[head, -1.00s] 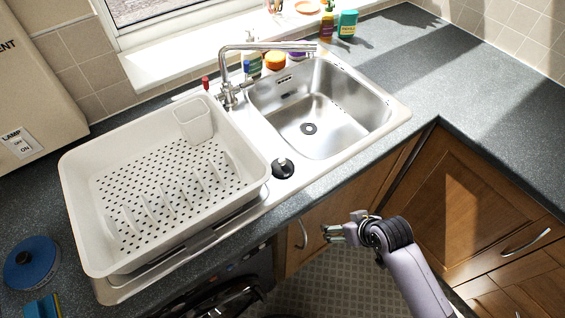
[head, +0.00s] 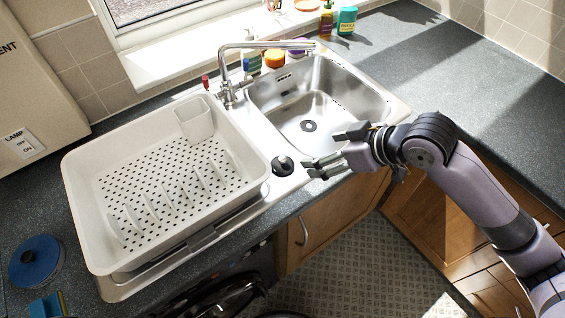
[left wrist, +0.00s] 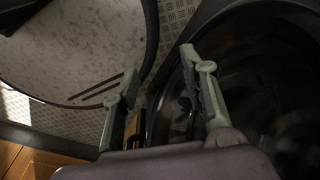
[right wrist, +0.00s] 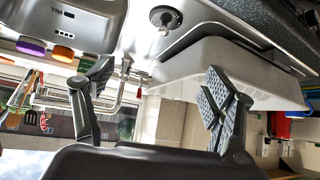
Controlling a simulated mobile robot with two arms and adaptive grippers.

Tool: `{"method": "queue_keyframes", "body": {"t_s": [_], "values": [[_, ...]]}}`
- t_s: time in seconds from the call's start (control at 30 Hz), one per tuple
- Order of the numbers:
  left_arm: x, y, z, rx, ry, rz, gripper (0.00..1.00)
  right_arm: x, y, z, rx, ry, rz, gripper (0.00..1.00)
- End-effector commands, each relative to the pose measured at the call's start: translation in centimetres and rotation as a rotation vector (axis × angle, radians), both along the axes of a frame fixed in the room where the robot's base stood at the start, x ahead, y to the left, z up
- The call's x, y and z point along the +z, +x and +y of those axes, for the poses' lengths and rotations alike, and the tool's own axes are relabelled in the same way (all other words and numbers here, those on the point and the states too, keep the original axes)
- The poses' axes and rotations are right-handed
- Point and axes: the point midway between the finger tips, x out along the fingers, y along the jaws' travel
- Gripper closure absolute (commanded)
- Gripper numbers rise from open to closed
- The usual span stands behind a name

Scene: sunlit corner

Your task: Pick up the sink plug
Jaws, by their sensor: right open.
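The sink plug (head: 283,166) is a small black disc with a knob on top. It sits on the sink's rim between the dish rack and the basin. It also shows near the top of the right wrist view (right wrist: 165,17). My right gripper (head: 312,167) is open and empty, just right of the plug and apart from it. Its spread fingers also show in the right wrist view (right wrist: 158,85). My left gripper (left wrist: 160,68) shows only in the left wrist view, open and empty, near the washing machine door.
A white dish rack (head: 85,225) stands directly left of the plug. The steel basin (head: 340,105) and tap (head: 265,46) are behind it. Several bottles and tubs line the back. A blue-topped round object (head: 36,262) lies at the left. The right counter (head: 490,110) is clear.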

Motion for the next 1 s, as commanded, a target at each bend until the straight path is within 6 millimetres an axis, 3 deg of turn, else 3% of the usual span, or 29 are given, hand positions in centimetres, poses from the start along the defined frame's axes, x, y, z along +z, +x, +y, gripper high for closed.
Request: {"method": "queue_keyframes", "body": {"t_s": [0.5, 0.77, 1.0], "values": [[2.3, -0.1, -0.5, -0.003, -0.006, 0.001, 0.60, -7.0, 4.4, 5.6, 0.001, 0.001, 0.003, 0.23], [2.6, -0.1, -0.7, -0.004, -0.008, 0.001, 0.60, -8.4, 5.3, 6.6, 0.001, 0.000, 0.001, 0.23], [4.2, 0.0, -0.7, -0.004, -0.008, 0.000, 0.60, -10.3, 6.2, 8.3, 0.000, 0.000, 0.003, 0.23]]}}
